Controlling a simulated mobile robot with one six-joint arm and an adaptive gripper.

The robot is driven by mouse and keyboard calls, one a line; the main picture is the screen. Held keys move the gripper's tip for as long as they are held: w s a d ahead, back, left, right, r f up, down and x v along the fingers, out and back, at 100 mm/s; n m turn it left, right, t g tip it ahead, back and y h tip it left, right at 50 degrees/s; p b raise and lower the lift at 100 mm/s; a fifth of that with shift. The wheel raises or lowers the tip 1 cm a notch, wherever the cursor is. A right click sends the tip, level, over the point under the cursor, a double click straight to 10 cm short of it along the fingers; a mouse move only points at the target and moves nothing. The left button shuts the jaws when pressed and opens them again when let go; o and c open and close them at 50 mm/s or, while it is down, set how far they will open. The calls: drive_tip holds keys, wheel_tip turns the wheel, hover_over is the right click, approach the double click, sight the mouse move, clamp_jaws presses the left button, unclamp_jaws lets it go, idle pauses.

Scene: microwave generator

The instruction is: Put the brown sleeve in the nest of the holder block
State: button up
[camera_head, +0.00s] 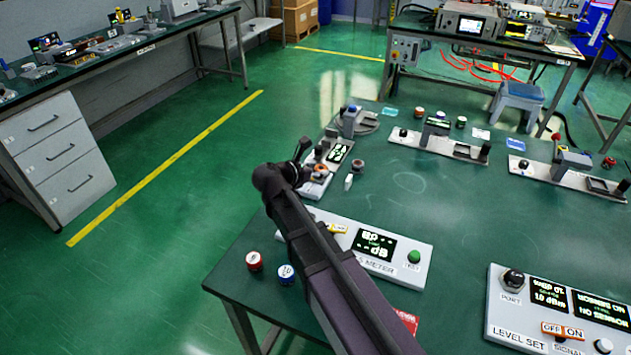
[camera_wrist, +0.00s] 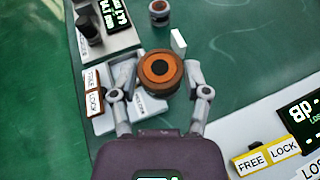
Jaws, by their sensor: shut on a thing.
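The brown sleeve (camera_wrist: 160,73) shows as an orange-brown ring with a dark centre in the wrist view. My gripper (camera_wrist: 163,70) is shut on it, one finger on each side. In the head view the sleeve (camera_head: 320,171) is a small orange ring beside my gripper (camera_head: 306,168). A pale block with an orange FREE/LOCK switch, seemingly the holder block (camera_wrist: 103,124), lies under and left of the sleeve. It also shows in the head view (camera_head: 312,190). The nest is hidden by the sleeve and fingers. I cannot tell whether the sleeve is seated or held above it.
A small brown-topped part (camera_head: 357,165) and a white upright piece (camera_head: 348,182) stand just beyond the sleeve. A meter panel (camera_head: 330,215) lies close on the right, under my arm. Red (camera_head: 254,261) and blue (camera_head: 286,274) caps stand near the table's left edge.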

drive_tip(key=shift+m+h, duration=0.3)
drive_tip(key=shift+m, duration=0.1)
drive_tip(key=s, duration=0.9)
drive_tip(key=shift+a+f+b, duration=0.25)
drive_tip(key=shift+f+b, duration=0.15)
drive_tip(key=shift+w, duration=0.2)
drive_tip(key=b, duration=0.2)
hover_over(313, 189)
drive_tip(key=w, duration=0.5)
drive_tip(key=shift+s+f, duration=0.15)
drive_tip(key=shift+f, duration=0.65)
drive_tip(key=shift+p, duration=0.3)
drive_tip(key=shift+f+b, duration=1.75)
drive_tip(key=shift+b, duration=0.05)
drive_tip(key=shift+f, duration=0.15)
